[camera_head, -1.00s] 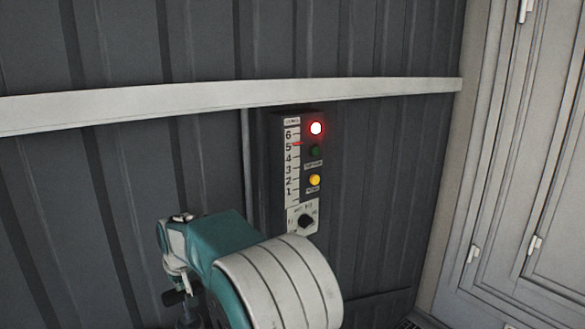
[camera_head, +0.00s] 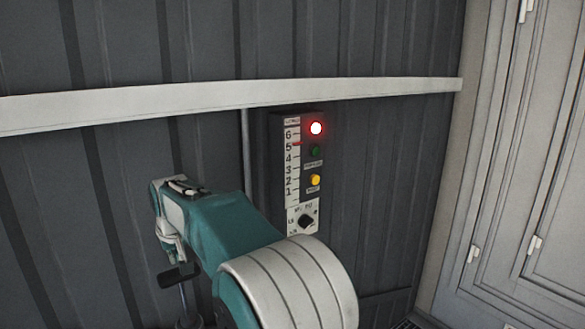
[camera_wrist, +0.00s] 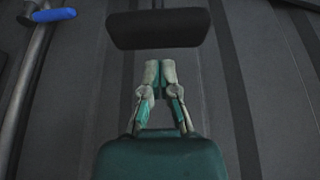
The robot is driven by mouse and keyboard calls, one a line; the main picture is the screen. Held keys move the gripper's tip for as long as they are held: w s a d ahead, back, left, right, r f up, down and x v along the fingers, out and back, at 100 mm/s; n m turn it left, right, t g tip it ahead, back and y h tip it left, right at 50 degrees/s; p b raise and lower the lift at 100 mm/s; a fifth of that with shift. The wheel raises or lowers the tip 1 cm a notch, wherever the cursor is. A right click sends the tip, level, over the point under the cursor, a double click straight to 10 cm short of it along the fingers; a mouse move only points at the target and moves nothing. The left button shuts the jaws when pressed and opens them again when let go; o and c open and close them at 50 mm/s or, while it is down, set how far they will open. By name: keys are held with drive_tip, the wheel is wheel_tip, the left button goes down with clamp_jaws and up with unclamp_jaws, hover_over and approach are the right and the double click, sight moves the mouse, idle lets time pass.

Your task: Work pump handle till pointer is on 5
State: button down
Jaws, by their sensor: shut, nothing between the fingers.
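A dark gauge panel (camera_head: 270,165) is on the corrugated wall in the head view. Its white scale (camera_head: 292,170) is numbered 1 to 6, and the red pointer (camera_head: 297,143) sits at or just above the 5 mark. The pump handle, a dark bar (camera_wrist: 157,28), lies across the top of the wrist view; it also shows in the head view (camera_head: 179,277) on a thin rod. My gripper (camera_wrist: 160,64) is shut and empty, its fingertips close to the handle's near edge. Whether they touch it I cannot tell. My arm hides part of the area below the panel.
On the panel a red lamp (camera_head: 316,128) and a yellow lamp (camera_head: 315,180) are bright, and a green lamp (camera_head: 315,151) is dark. A knob (camera_head: 306,221) is below them. A blue lever (camera_wrist: 54,15) sits by a pipe (camera_wrist: 25,85). White cabinet doors (camera_head: 515,180) stand at right.

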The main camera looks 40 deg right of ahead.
idle(0.5)
drive_tip(key=shift+s+f, duration=0.1)
drive_tip(key=shift+f, duration=6.55)
drive_tip(key=shift+r, duration=6.65)
wheel_tip(320, 180, up, 5)
hover_over(184, 300)
drive_tip(key=shift+w, duration=0.2)
drive_tip(key=shift+s, duration=0.1)
